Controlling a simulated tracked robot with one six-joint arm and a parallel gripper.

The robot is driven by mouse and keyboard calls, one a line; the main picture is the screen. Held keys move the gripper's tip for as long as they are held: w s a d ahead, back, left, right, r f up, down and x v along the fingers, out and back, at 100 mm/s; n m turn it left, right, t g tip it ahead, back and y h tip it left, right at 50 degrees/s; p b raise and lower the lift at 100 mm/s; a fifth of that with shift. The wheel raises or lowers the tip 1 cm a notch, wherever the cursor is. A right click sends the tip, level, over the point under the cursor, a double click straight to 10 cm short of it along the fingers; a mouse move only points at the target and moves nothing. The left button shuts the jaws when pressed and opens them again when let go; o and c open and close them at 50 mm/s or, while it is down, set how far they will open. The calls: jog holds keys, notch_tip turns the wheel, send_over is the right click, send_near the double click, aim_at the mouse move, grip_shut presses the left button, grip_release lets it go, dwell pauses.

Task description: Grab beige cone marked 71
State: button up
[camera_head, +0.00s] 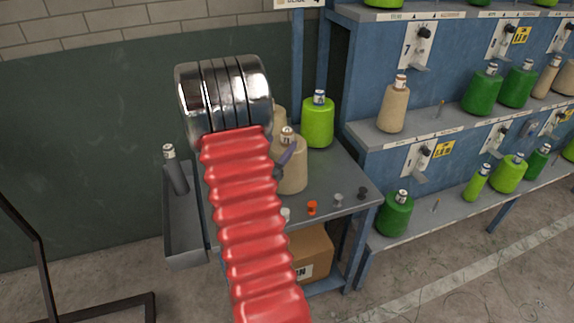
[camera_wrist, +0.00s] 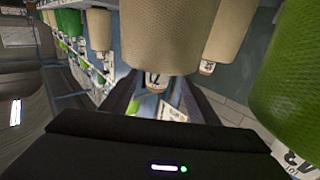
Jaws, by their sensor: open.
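A beige cone (camera_head: 292,172) stands on the grey table top, with a white label on its narrow top that seems to read 71. It also shows in the wrist view (camera_wrist: 160,35), appearing inverted. My gripper (camera_wrist: 157,88) is open, with its dark fingers on either side of the labelled neck. I cannot tell whether they touch it.
A bright green cone (camera_head: 318,124) stands close behind on the table (camera_head: 335,182). Small pegs, one orange (camera_head: 312,208), stand near the front edge. A blue shelf rack (camera_head: 395,140) with several cones is at right. A grey tray (camera_head: 184,225) hangs at left.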

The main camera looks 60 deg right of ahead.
aim_at(284, 140)
jog(key=shift+d, duration=0.1)
jog(key=shift+s+d, duration=0.2)
jog(key=shift+d, duration=2.4)
jog(key=shift+c, duration=0.2)
grip_shut()
jog(key=shift+w, duration=0.1)
jog(key=shift+r, duration=0.2)
